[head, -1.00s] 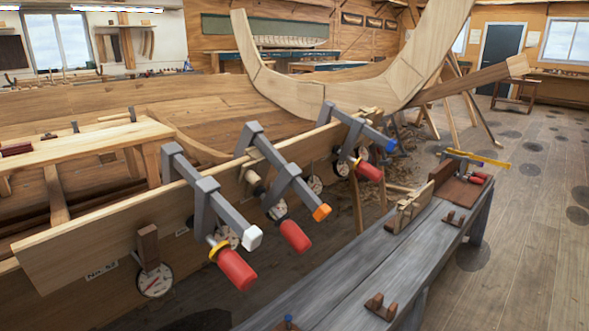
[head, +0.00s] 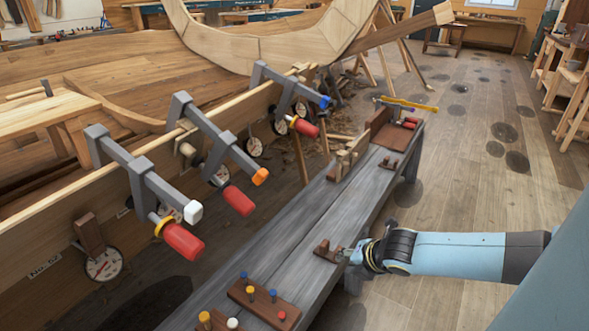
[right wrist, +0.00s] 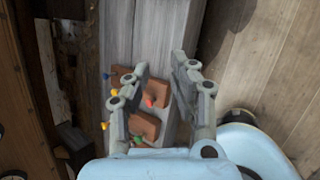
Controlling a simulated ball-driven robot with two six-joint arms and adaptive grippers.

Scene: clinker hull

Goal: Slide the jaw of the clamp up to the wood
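Three grey bar clamps with red handles hang along the top edge of the plank (head: 60,228). The nearest clamp (head: 128,168) has a white bar end and a yellow ring, the middle clamp (head: 212,134) an orange end, the far clamp (head: 286,85) a blue end. The sliding jaws' contact with the wood is hard to make out. My right gripper (head: 348,254) is over the grey bench, right of and apart from the clamps. In the right wrist view its fingers (right wrist: 160,64) are spread with nothing held between them. My left gripper is out of view.
The long grey bench (head: 290,237) carries brown peg blocks (head: 264,302) with coloured pegs near its front end. A yellow-handled tool (head: 408,104) lies at its far end. Round dial gauges (head: 104,265) hang on the plank. Open floor (head: 455,190) lies to the right.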

